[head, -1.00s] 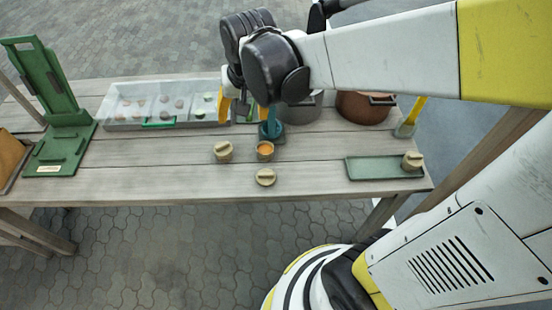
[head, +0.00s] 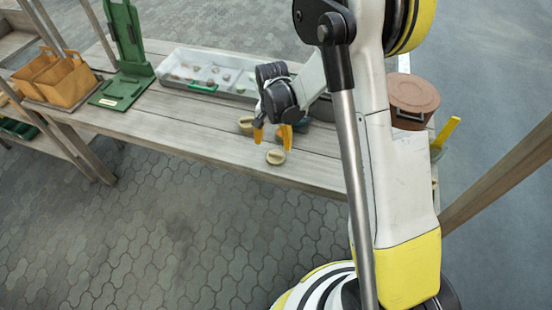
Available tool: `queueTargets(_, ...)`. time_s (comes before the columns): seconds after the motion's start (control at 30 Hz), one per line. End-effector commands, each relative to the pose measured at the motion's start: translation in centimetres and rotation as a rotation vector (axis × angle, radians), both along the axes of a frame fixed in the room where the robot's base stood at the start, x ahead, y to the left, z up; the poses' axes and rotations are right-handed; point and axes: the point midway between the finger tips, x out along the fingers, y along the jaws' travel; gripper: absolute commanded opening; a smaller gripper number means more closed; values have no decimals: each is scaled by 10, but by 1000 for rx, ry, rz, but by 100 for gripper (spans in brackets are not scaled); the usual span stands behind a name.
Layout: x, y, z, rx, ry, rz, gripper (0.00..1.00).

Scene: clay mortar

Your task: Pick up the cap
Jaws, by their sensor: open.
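A tan round cap (head: 276,157) with a raised ridge across its top lies on the wooden table (head: 180,122) near its front edge. My gripper (head: 272,140) hangs just above and behind the cap, its two yellow fingers apart and pointing down. I cannot tell whether a finger touches the cap. Another tan-topped piece (head: 246,124) stands behind and left of the gripper, partly hidden by it. The small pot with orange contents seen earlier is hidden now.
A grey tray (head: 208,73) with several small round pieces lies at the back. A green stand (head: 128,55) and orange-brown bins (head: 68,80) are at the left. A brown pot (head: 413,98) and a yellow-handled tool (head: 444,135) are at the right. My arm hides the table's right part.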

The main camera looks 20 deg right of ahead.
Motion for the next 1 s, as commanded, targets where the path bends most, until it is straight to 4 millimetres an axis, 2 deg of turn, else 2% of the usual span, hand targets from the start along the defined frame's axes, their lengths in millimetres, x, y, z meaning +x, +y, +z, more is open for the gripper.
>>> queueTargets(0.17,-1,-2,-16,0,0,0,68)
queueTargets(0.43,-4,-7,-56,-1,-1,0,68)
queueTargets(0.67,-4,-7,-57,-1,-1,1,68)
queueTargets(0.7,-4,-7,-57,-1,-1,1,64)
queueTargets(0.8,-4,-7,-57,-1,-1,1,35)
queueTargets(1.0,-4,-7,-57,0,0,1,30)
